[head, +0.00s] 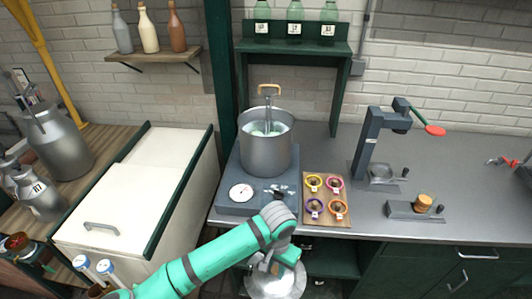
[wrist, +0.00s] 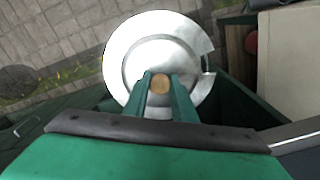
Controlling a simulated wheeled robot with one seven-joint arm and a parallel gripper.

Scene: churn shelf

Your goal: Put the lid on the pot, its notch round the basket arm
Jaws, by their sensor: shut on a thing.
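The lid is a round silver disc (wrist: 130,62) with a notch cut in its rim, at the right in the wrist view. My gripper (wrist: 160,86) is shut on the lid's wooden knob. The open steel pot (head: 265,157) stands on a grey burner base (head: 232,208) with a dial. The basket arm (head: 267,112) rises from the pot's far side to a tan handle. Pale liquid or contents show inside the pot.
A wooden board (head: 327,218) with several coloured rings lies right of the burner. A grey press (head: 366,150) with a red-tipped lever stands further right. A green shelf (head: 290,47) with jars is behind the pot. A white chest (head: 135,195) is at left.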

